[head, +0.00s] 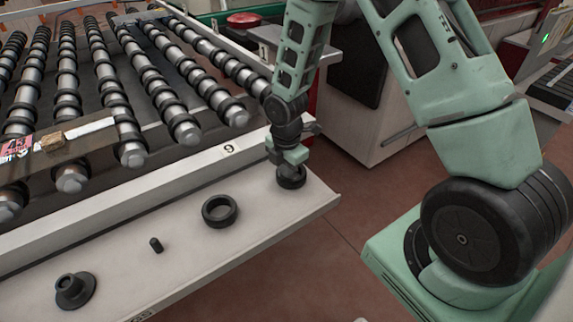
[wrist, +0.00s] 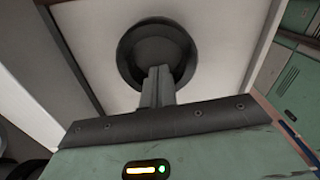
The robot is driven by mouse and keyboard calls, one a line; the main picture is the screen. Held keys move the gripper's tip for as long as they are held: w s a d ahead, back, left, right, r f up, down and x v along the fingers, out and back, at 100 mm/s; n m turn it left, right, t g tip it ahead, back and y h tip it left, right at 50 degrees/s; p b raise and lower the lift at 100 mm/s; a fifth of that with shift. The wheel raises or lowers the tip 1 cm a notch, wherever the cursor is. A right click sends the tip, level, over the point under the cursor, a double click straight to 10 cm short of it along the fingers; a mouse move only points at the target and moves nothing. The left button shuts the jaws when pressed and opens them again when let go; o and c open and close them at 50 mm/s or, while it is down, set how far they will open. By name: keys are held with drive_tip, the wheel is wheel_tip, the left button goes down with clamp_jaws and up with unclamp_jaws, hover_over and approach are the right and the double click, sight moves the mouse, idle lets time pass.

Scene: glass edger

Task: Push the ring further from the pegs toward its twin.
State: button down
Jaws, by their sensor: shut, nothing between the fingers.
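A black ring (head: 291,181) lies near the right end of the white ledge (head: 255,225). It also shows in the wrist view as a dark round shape (wrist: 135,50). My gripper (head: 290,165) is shut and empty, pointing down at this ring. In the wrist view its fingertips (wrist: 159,70) overlap the ring's middle and near side; I cannot tell whether they touch it. The twin black ring (head: 206,213) lies to the left on the ledge, apart from the first. Further left are a small dark peg (head: 156,244) and a flanged dark peg (head: 75,291).
A raised white rail with a "9" label (head: 229,149) runs behind the ledge, with roller conveyors (head: 130,150) beyond. The ledge's front and right edges drop to the reddish floor (head: 335,250). The ledge between the two rings is clear.

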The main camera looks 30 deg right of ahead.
sight(264, 197)
drive_tip(key=shift+a, duration=0.1)
drive_tip(key=a, duration=0.2)
drive_tip(key=s+a, duration=0.1)
drive_tip(key=a, duration=0.4)
drive_tip(key=shift+s+a+b, duration=0.15)
drive_tip(key=shift+a+b, duration=0.05)
drive_tip(key=shift+b, duration=0.1)
drive_tip(key=shift+r, duration=0.1)
